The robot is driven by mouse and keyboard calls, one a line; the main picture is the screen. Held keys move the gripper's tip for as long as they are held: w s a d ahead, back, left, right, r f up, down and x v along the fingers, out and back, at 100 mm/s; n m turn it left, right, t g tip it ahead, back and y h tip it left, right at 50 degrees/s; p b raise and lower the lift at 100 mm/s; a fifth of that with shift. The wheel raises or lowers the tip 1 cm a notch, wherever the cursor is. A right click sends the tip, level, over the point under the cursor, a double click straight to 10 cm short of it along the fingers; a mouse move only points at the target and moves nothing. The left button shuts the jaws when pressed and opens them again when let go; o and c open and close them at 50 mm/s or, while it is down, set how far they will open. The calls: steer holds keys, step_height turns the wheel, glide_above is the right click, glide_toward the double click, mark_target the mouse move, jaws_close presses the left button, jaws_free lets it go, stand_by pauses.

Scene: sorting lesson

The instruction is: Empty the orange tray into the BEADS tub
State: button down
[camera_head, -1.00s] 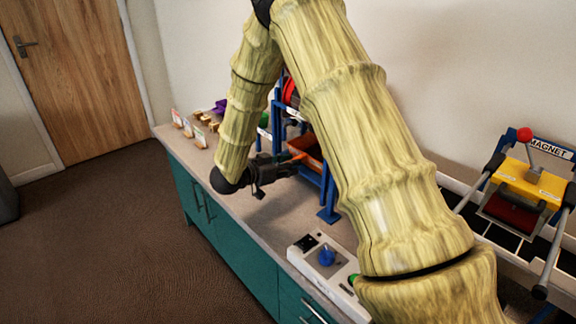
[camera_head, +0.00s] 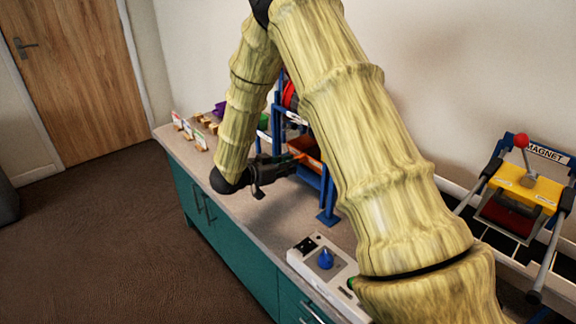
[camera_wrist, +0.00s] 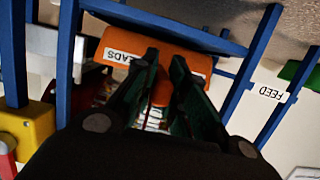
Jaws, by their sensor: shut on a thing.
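The orange tray (camera_head: 308,151) sits in a blue rack (camera_head: 326,190) on the bench, partly hidden by my arm. In the wrist view an orange front (camera_wrist: 115,48), which looks like this tray, has a white label partly covered by a finger; "EADS" is readable. My gripper (camera_wrist: 165,75) is shut on a narrow orange part that sticks out from that front, seemingly its handle. In the head view my gripper (camera_head: 290,160) reaches the tray from the left. The tray's contents are hidden. I cannot make out a separate BEADS tub.
A "FEED" label (camera_wrist: 272,93) is on a blue rack post. A white panel with a blue knob (camera_head: 325,259) is at the bench's front. A yellow MAGNET rig (camera_head: 525,188) stands right. Small cards and wooden blocks (camera_head: 200,138) stand at the far left end.

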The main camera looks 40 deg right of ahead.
steer(key=shift+a, duration=0.1)
steer(key=f+p+v, duration=0.2)
steer(key=v, duration=0.8)
steer(key=a+f+p+v, duration=0.1)
steer(key=f+p+v, duration=0.1)
steer(key=v, duration=0.8)
steer(key=shift+s+a+f+p, duration=0.2)
steer(key=shift+f+p, duration=0.15)
steer(key=shift+p, duration=0.4)
stand_by(1.0)
step_height(320, 180, up, 6)
steer(key=p, duration=0.5)
stand_by(0.6)
steer(key=shift+d, duration=0.1)
